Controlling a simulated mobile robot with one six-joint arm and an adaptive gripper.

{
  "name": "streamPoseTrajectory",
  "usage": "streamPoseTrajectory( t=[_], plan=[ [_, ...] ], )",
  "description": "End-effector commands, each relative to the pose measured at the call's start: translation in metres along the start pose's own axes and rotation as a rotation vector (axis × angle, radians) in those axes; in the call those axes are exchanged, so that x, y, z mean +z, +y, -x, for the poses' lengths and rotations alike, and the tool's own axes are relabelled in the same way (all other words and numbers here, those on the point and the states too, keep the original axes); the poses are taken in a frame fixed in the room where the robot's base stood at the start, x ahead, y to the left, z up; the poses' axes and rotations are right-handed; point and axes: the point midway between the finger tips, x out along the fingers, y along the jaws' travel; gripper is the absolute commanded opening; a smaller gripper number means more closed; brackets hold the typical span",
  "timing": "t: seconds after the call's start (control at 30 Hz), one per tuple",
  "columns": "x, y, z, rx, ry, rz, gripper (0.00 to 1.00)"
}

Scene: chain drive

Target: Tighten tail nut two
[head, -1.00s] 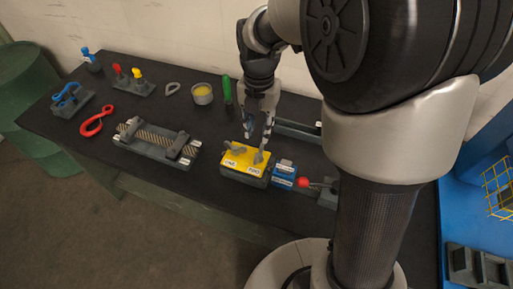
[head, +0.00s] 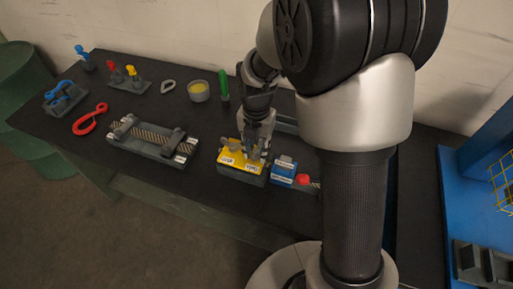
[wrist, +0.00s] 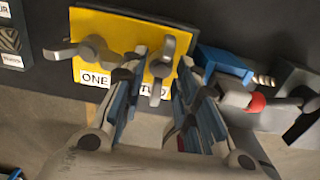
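A yellow-topped block (head: 229,158) with two grey wing nuts stands on the dark bench in the head view. In the wrist view its yellow top (wrist: 119,30) carries the labels ONE and TWO. Tail nut two (wrist: 160,68) is the right-hand wing nut, with its wings running roughly up and down the picture. The other wing nut (wrist: 92,48) sits at the left, above ONE. My gripper (wrist: 163,62) is open, with one fingertip on each side of nut two. Whether either finger touches it I cannot tell. In the head view my gripper (head: 255,152) hides most of nut two.
A blue block (head: 283,172) and a red knob (head: 303,179) stand close at the right. A grey fixture with a chain (head: 150,140) lies to the left. Behind are a green-handled tool (head: 223,86) and a cup (head: 199,92).

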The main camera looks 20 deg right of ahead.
Motion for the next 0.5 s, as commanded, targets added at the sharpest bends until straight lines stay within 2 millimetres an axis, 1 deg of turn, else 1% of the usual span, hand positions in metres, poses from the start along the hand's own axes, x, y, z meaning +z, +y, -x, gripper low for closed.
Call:
streamPoseTrajectory(
  t=[0.07, 0.4, 0.5],
  plan=[
    [0.0001, 0.0001, 0.0002, 0.0, 0.0, 0.0, 0.22],
    [0.0002, 0.0001, 0.0004, 0.0, 0.0, 0.0, 0.0],
    [0.0002, 0.0001, 0.0004, 0.0, 0.0, -0.001, 0.0]
  ],
)
